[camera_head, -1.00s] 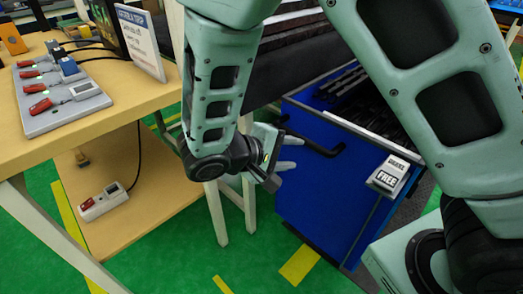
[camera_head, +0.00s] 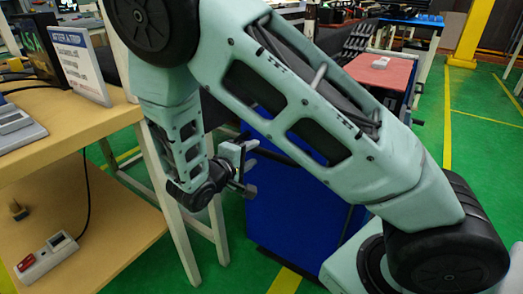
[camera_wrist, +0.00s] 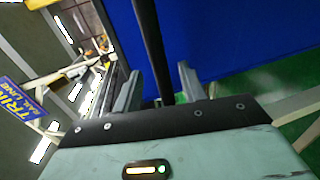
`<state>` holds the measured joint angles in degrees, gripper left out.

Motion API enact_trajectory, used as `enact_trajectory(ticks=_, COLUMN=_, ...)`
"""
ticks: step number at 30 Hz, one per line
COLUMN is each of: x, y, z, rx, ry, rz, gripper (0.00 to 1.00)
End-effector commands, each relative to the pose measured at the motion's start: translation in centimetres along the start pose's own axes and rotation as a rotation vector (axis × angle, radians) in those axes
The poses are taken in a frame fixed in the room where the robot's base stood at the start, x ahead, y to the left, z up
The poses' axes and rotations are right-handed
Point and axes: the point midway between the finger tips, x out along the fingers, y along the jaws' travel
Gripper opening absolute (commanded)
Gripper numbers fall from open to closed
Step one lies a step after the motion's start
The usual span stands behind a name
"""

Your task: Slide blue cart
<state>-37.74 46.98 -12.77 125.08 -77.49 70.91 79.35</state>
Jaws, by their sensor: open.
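The blue cart (camera_head: 285,215) stands on the green floor beside the workbench, largely hidden behind my arm in the head view. Its blue panel also fills the upper middle and right of the wrist view (camera_wrist: 225,40). My gripper (camera_head: 244,168) is open at the cart's left side, fingers pointing right. In the wrist view a black bar (camera_wrist: 150,40), which looks like the cart's handle, runs between the two open fingers (camera_wrist: 159,72). I cannot tell whether either finger touches it. The brake label is hidden in the head view.
A wooden workbench (camera_head: 75,130) with a lower shelf stands at left, its pale legs close to my gripper. A sign (camera_head: 80,65) stands on it. A red-topped surface (camera_head: 385,70) is behind my arm. Green floor with yellow lines is open at right.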

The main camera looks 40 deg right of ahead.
Motion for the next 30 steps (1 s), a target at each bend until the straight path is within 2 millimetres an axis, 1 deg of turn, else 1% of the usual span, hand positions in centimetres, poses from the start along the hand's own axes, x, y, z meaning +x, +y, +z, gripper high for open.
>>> enact_trajectory(ticks=1, x=1.1, y=-0.1, z=0.1, rx=0.000, ry=-0.005, rz=0.001, gripper=0.41)
enact_trajectory(ticks=3, x=2.4, y=-0.1, z=0.1, rx=0.000, ry=-0.005, rz=0.000, gripper=0.41)
enact_trajectory(ticks=6, x=3.9, y=-0.1, z=0.1, rx=0.000, ry=-0.004, rz=0.000, gripper=0.41)
enact_trajectory(ticks=9, x=5.0, y=-0.1, z=0.1, rx=0.001, ry=-0.002, rz=-0.001, gripper=0.41)
enact_trajectory(ticks=14, x=5.8, y=0.0, z=0.0, rx=0.000, ry=-0.001, rz=-0.001, gripper=0.41)
enact_trajectory(ticks=22, x=5.9, y=0.0, z=0.0, rx=0.000, ry=0.000, rz=0.000, gripper=0.41)
enact_trajectory(ticks=23, x=5.9, y=0.0, z=0.0, rx=0.000, ry=0.000, rz=0.000, gripper=0.36)
enact_trajectory(ticks=24, x=5.9, y=0.0, z=0.0, rx=0.000, ry=0.000, rz=-0.001, gripper=0.25)
enact_trajectory(ticks=27, x=5.9, y=0.0, z=0.0, rx=0.000, ry=0.000, rz=-0.001, gripper=0.00)
enact_trajectory(ticks=30, x=5.9, y=0.0, z=0.0, rx=0.000, ry=0.000, rz=-0.001, gripper=0.00)
